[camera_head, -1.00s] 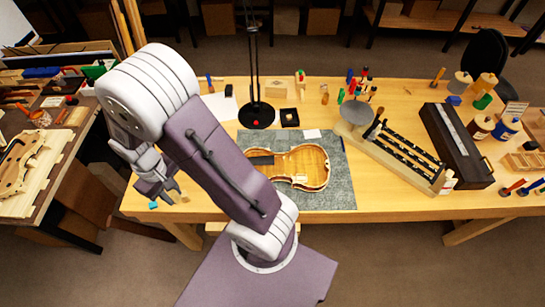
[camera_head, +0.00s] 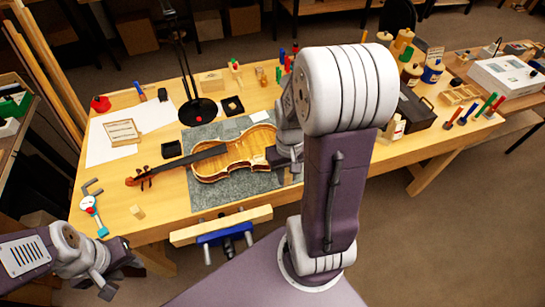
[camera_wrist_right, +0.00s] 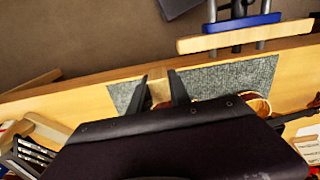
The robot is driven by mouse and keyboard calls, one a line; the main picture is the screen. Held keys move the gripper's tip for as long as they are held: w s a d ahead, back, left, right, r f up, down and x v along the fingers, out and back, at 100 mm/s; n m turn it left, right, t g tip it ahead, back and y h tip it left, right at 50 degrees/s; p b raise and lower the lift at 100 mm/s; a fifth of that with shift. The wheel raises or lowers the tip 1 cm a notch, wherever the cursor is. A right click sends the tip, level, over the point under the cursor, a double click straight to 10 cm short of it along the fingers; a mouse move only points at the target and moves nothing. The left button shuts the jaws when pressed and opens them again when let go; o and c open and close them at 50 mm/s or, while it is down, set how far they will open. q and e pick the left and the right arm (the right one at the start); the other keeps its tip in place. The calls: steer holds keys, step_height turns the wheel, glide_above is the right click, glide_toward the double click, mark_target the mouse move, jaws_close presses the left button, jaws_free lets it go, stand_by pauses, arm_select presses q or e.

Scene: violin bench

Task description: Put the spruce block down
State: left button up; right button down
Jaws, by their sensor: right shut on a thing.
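My right gripper (camera_wrist_right: 160,84) is shut on a small tan block (camera_wrist_right: 159,92), which looks like the spruce block. The block shows between the two dark fingers in the right wrist view, with the grey mat behind it. In the head view my right arm hides most of this gripper (camera_head: 280,156) beside the violin body, and the block cannot be seen there. I cannot tell its height above the bench. My left gripper (camera_head: 117,277) is empty at the lower left, off the bench, its fingers apart.
The violin (camera_head: 235,155) lies on the grey mat (camera_head: 205,197). A small wood block (camera_head: 137,211) stands near the bench's front left. A vise (camera_head: 222,228) juts from the front edge. A lamp (camera_head: 198,111) stands behind. Bare bench (camera_head: 160,228) shows at front left.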

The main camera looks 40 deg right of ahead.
steer(key=shift+d+f, duration=0.35)
glide_above(257, 183)
step_height(257, 183, down, 7)
steer(key=shift+w, duration=0.15)
step_height(257, 183, down, 4)
steer(key=shift+r+b, duration=0.1)
steer(key=shift+b, duration=0.35)
steer(key=shift+f, duration=0.2)
steer(key=c, duration=1.2)
jaws_free()
